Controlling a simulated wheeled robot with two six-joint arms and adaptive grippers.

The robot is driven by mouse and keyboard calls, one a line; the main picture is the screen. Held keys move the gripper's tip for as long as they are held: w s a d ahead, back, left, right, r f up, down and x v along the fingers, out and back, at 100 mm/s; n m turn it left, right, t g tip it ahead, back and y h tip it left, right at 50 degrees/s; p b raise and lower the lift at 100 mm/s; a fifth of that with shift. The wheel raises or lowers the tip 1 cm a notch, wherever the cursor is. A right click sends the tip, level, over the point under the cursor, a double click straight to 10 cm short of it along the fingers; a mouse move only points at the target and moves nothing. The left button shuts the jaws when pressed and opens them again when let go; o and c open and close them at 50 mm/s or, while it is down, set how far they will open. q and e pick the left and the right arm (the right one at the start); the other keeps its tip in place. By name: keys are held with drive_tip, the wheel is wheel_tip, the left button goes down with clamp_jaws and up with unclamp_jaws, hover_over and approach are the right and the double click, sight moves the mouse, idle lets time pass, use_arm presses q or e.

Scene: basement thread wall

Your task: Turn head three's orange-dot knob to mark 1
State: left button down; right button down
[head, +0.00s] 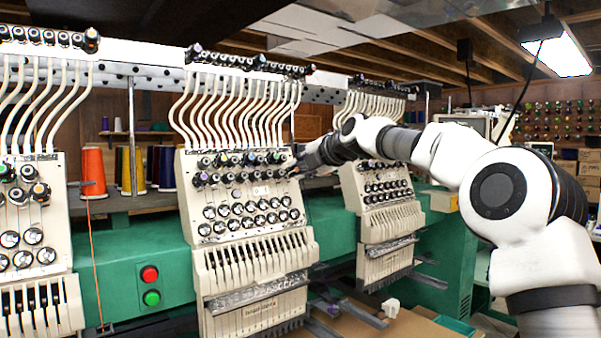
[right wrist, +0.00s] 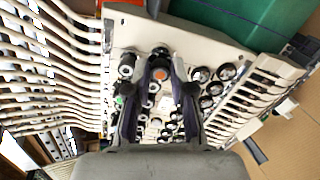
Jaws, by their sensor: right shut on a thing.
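The middle embroidery head (head: 250,222) has rows of black and silver knobs on its cream panel. My right gripper (head: 297,169) reaches in from the right to the right end of its upper knob rows. In the right wrist view, the right gripper (right wrist: 161,60) has its two dark fingers closed around a knob with an orange dot (right wrist: 160,74). The fingers hide the sides of this knob, and its pointer and the marks cannot be read. In the head view the held knob is hidden by the gripper. My left gripper is not in view.
Other heads stand at left (head: 35,220) and right (head: 385,200). Cream thread tubes (head: 238,112) run above the middle panel. Neighbouring knobs (right wrist: 202,74) sit close beside the fingers. A red and green button box (head: 150,286) is on the green beam.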

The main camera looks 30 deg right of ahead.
drive_tip(key=shift+f+n+b, duration=0.1)
drive_tip(key=shift+n+b, duration=0.2)
drive_tip(key=shift+n, duration=1.2)
drive_tip(key=c, duration=1)
unclamp_jaws()
drive_tip(key=shift+s, duration=0.1)
drive_tip(key=v, duration=0.7)
drive_tip(key=shift+s, duration=0.1)
